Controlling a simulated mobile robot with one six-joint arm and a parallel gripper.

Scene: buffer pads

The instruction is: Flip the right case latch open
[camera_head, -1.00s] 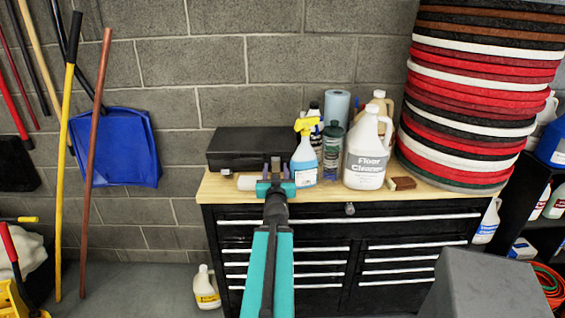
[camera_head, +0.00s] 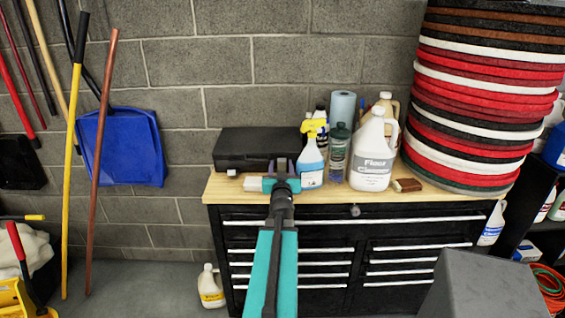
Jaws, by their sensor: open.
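The black case (camera_head: 256,146) sits shut on the left part of the wooden worktop (camera_head: 221,190). A small pale latch (camera_head: 231,172) shows low on the left of its front face. The right latch is hidden behind my gripper. My gripper (camera_head: 281,165) is at the right end of the case's front, its jaws open. I cannot tell whether it touches the case. A white cylinder-like thing (camera_head: 252,184) lies just left of my gripper, in front of the case.
A blue spray bottle (camera_head: 312,160) stands close to the right of my gripper. A green bottle (camera_head: 336,155), a blue roll (camera_head: 343,108), a floor cleaner jug (camera_head: 371,153) and a brown block (camera_head: 407,185) are further right. Stacked pads (camera_head: 468,100) rise at the right end.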

